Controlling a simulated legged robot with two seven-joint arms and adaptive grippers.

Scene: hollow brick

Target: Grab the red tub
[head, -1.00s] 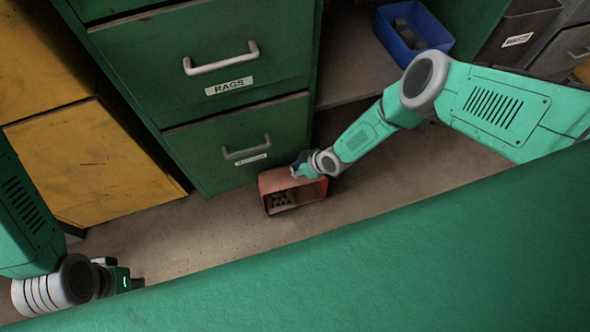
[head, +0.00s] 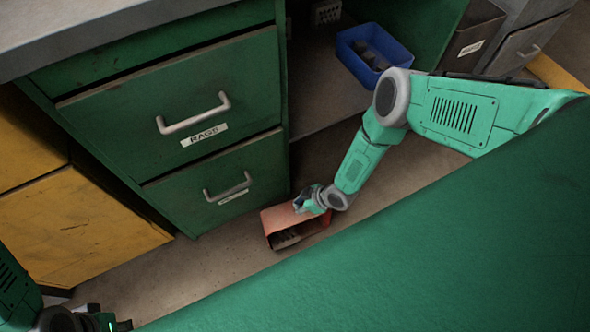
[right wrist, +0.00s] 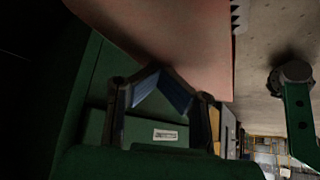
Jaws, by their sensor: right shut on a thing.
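The red tub (head: 283,216) is on or just above the floor by the lower right corner of the green cabinet, its opening facing me and dark inside. My right gripper (head: 302,202) is shut on its upper right edge. In the right wrist view the tub's reddish wall (right wrist: 185,45) fills the top, with the gripper's fingers (right wrist: 160,80) against it. My left gripper (head: 112,322) shows only in part at the bottom left edge; its fingers cannot be made out.
A green cabinet with a drawer labelled RAGS (head: 190,115) stands behind the tub. A blue bin (head: 350,50) sits on a low shelf to the right. A yellow cabinet (head: 80,225) is at the left. Bare floor (head: 200,260) lies in front.

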